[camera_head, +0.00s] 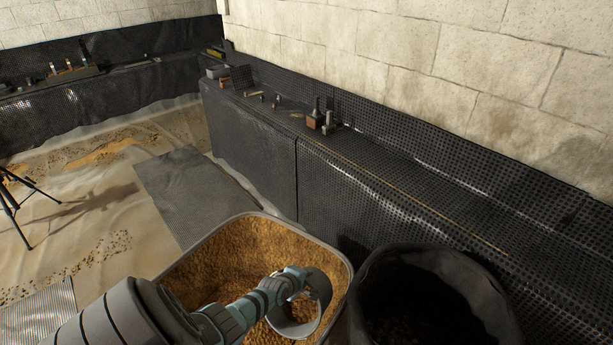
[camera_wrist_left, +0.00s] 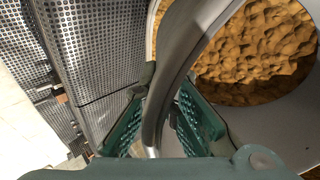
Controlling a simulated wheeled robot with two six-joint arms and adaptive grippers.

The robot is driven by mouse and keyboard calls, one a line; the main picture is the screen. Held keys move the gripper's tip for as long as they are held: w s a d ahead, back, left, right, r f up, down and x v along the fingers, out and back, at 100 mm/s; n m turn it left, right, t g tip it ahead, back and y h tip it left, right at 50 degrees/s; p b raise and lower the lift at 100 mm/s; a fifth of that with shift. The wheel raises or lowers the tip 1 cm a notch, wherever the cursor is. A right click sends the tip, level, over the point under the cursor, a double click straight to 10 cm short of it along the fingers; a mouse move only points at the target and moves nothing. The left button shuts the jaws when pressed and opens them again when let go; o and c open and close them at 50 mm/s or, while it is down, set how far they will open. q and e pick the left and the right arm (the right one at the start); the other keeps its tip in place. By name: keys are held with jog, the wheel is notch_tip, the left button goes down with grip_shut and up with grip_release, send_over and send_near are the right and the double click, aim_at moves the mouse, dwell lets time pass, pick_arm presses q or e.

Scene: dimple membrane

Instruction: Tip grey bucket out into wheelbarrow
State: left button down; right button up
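The wheelbarrow (camera_head: 342,262) is a wide tray with a grey rim, at the bottom middle of the head view, holding tan-orange loose soil. The grey bucket (camera_head: 298,328) is over the wheelbarrow's soil, partly hidden by my left arm. My left gripper (camera_head: 312,287) reaches in from the lower left to the bucket's rim. In the left wrist view, the bucket's grey rim (camera_wrist_left: 187,45) runs between the green fingers of the gripper (camera_wrist_left: 158,90), which are closed on it. Orange soil shows inside the curve of the bucket; I cannot tell how much is in it. My right gripper is out of view.
A large black bin (camera_head: 372,272) with dark contents stands close to the wheelbarrow's right. A black mesh-covered bench (camera_head: 375,170) with small tools runs along the wall behind. A grey mat (camera_head: 185,190) lies on the floor, and a tripod's legs (camera_head: 12,205) stand far left.

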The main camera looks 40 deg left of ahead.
pick_arm(q)
jog(key=shift+r, duration=0.2)
dwell(0.3)
jog(key=shift+s+r+t, duration=0.2)
jog(key=shift+t, duration=0.1)
jog(key=shift+s+d+r+t+y+p, duration=0.15)
jog(key=shift+s+d+r+t+y, duration=0.05)
jog(key=shift+s+r+t, duration=0.45)
jog(key=shift+s+d+r+t+y+p, duration=0.2)
jog(key=shift+s+r+t, duration=0.3)
jog(key=shift+r, duration=0.2)
jog(key=s+r+t+b, duration=0.1)
jog(key=s+d+r+t, duration=0.1)
jog(key=s, duration=0.1)
jog(key=shift+s+r+y+b, duration=0.1)
jog(key=shift+s+y+b, duration=0.05)
jog(key=shift+y+b, duration=0.2)
